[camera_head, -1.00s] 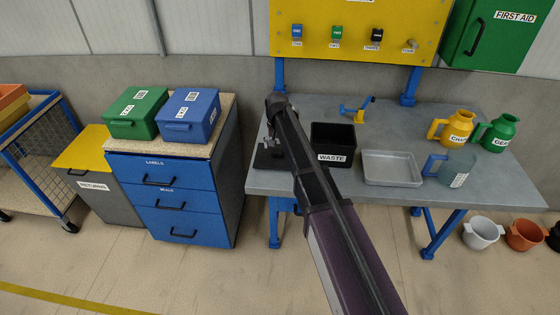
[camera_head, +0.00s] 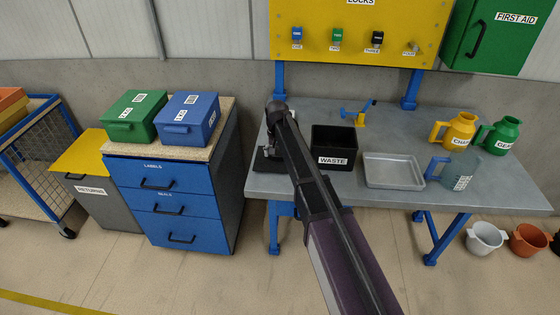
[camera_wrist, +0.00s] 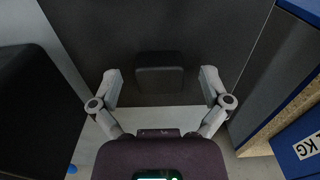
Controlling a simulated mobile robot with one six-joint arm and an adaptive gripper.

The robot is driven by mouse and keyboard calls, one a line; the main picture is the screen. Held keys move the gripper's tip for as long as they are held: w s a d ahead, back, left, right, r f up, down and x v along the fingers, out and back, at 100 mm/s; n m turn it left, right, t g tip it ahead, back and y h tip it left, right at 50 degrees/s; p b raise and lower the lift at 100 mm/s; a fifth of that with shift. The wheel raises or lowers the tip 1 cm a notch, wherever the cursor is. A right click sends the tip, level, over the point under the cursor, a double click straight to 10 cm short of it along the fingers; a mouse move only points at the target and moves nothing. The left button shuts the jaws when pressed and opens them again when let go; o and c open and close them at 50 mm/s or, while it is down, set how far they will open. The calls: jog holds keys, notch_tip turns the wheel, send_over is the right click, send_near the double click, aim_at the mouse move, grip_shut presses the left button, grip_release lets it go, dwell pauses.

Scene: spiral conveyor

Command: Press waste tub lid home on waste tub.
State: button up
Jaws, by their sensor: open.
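The black waste tub (camera_head: 333,162), labelled WASTE, stands open on the grey table. Its dark side also shows at the left of the wrist view (camera_wrist: 38,115). The flat dark waste tub lid (camera_wrist: 85,35) lies on the table to the left of the tub, apart from it, with a block-shaped knob (camera_wrist: 160,80) on top. In the head view my arm hides much of the lid. My gripper (camera_wrist: 161,74) is open above the lid, one finger on each side of the knob. I cannot tell whether the fingers touch it.
A grey tray (camera_head: 393,184), a blue-handled clear jug (camera_head: 460,175) and yellow and green jugs stand right of the tub. A blue and yellow tool (camera_head: 360,118) lies behind it. A blue drawer cabinet (camera_head: 165,175) with two boxes stands left of the table.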

jog(key=c, duration=1.3)
jog(key=shift+r, duration=0.15)
notch_tip(320, 180, up, 3)
jog(key=p, duration=0.3)
jog(key=shift+r+p, duration=0.2)
jog(key=shift+p, duration=0.15)
jog(key=s+d, duration=0.1)
jog(key=s, duration=0.4)
jog(key=s+d+r+p, duration=0.1)
jog(key=s+d, duration=0.1)
jog(key=s, duration=0.3)
jog(key=s+d, duration=0.1)
jog(key=s, duration=0.4)
jog(key=shift+s+d+r, duration=0.15)
jog(key=shift+d, duration=0.1)
jog(key=o, duration=0.4)
jog(key=shift+c, duration=0.8)
